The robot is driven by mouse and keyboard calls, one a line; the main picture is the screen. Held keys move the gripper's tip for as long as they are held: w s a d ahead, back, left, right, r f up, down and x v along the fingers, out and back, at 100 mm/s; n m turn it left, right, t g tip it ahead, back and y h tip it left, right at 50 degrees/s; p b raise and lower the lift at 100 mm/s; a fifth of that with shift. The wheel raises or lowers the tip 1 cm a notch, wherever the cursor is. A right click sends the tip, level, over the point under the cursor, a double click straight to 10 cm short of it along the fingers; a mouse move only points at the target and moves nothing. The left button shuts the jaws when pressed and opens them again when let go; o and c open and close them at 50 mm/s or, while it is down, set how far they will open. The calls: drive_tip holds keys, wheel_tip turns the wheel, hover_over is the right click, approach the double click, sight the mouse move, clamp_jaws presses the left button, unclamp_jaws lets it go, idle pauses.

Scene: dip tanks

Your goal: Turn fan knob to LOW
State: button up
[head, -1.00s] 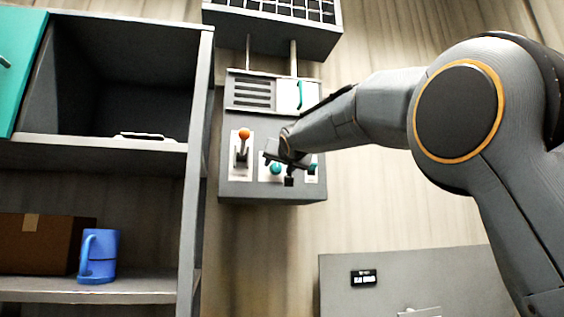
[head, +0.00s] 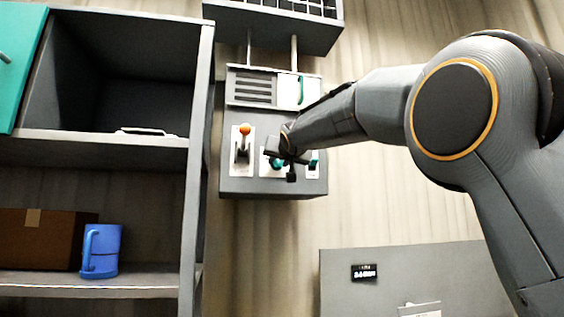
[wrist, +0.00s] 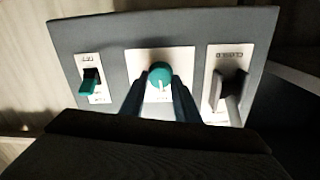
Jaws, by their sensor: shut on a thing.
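The fan knob (wrist: 159,74) is a round teal knob with a white pointer line, on a white plate in the middle of a grey wall panel (head: 235,187). In the wrist view the pointer line points down the picture. My gripper (wrist: 160,90) is at the knob with one finger on each side, shut on it. In the head view my gripper (head: 284,160) covers most of the knob (head: 275,163). The small lettering around the knob cannot be read.
A lever with an orange ball (head: 245,130) stands left of the knob. A teal toggle switch (wrist: 89,82) is on its other side. A vent unit (head: 254,88) is above. A shelf (head: 100,288) with a blue mug (head: 102,252) stands at the left.

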drive_tip(key=n, duration=0.5)
drive_tip(key=shift+n+p, duration=0.3)
drive_tip(key=shift+p, duration=0.05)
drive_tip(key=n+p, duration=0.1)
drive_tip(key=n, duration=0.4)
drive_tip(key=shift+n+p, duration=0.3)
drive_tip(key=shift+p, duration=0.05)
drive_tip(key=o, duration=1)
drive_tip(key=shift+o, duration=0.2)
drive_tip(key=shift+f, duration=0.1)
drive_tip(key=b+v, duration=0.3)
drive_tip(key=v, duration=0.4)
drive_tip(key=shift+s, duration=0.35)
